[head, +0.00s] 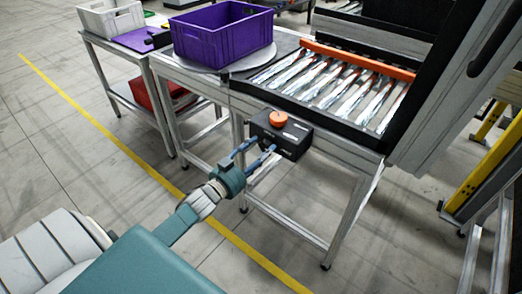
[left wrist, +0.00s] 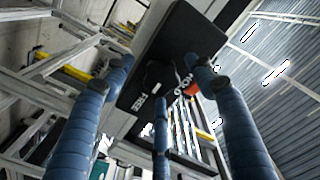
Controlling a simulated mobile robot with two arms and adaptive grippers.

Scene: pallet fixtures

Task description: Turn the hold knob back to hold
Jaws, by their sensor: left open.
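The black control box (head: 283,135) is mounted at the near edge of the conveyor frame, with an orange round cap (head: 278,118) on top. In the left wrist view, a dark knob (left wrist: 160,76) sits on the box face between the white words FREE and HOLD. Which word it points to is hard to tell. My left gripper (head: 254,146) is open in front of the box. Its blue fingers are spread around the knob, two at the sides and one below in the left wrist view. Contact cannot be told. My right gripper is out of view.
A purple crate (head: 222,38) stands on a round plate beside the roller conveyor (head: 330,84). A side table with a white bin (head: 110,18) is at the upper left. A frame leg stands below the box. The floor on the near left is open, with a yellow line (head: 110,123).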

